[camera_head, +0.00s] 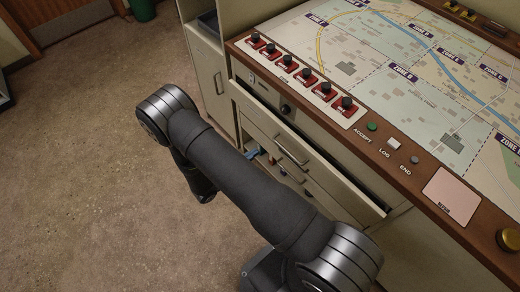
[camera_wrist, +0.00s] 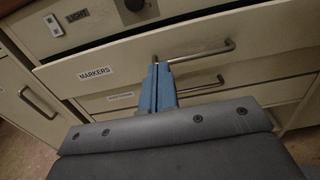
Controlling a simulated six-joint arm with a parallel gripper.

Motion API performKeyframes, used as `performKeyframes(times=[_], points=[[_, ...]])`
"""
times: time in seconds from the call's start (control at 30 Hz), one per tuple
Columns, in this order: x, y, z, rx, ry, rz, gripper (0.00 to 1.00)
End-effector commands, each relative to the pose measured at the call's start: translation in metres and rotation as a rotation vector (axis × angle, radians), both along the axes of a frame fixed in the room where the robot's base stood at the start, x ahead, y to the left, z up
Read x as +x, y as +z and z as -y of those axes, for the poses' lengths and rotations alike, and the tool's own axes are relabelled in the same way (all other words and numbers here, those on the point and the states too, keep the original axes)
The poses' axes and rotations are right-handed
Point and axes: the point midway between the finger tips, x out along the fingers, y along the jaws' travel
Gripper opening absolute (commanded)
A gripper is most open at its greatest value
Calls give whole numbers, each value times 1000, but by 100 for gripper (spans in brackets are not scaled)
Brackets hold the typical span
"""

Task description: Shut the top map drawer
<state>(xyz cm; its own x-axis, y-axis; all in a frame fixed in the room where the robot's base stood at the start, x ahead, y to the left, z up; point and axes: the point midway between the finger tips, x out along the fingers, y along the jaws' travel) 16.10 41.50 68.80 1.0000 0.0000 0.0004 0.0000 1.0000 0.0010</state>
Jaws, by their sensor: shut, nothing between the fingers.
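The top drawer (camera_head: 325,165) stands pulled out from the console, with a dark gap above its front in the head view. In the wrist view its cream front (camera_wrist: 115,60) carries a MARKERS label and a metal bar handle (camera_wrist: 205,52). My gripper (camera_wrist: 156,68) is shut and empty, its blue fingers pointing at this front near the handle's left end. I cannot tell whether the fingertips touch the front or the handle. In the head view my arm hides most of the gripper.
More drawers with bar handles lie below; one handle (camera_wrist: 200,88) shows behind the fingers. Above is a panel with a LIGHT label (camera_wrist: 77,16) and a dark knob (camera_wrist: 134,4). The map desk (camera_head: 400,75) has red switches along its edge. Open floor (camera_head: 80,170) lies left.

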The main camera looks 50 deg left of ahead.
Motion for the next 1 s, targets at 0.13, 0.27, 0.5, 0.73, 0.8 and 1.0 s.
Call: performKeyframes(times=[0.13,0.27,0.5,0.73,0.8,1.0], points=[[-4,0,0,0,0,0,0],[-6,-6,19,-8,4,-4,0],[-9,-14,130,-17,7,-10,0],[-4,-4,180,-3,-1,0,0],[-1,-4,181,-1,-2,0,0],[16,-4,181,-1,-5,1,0]])
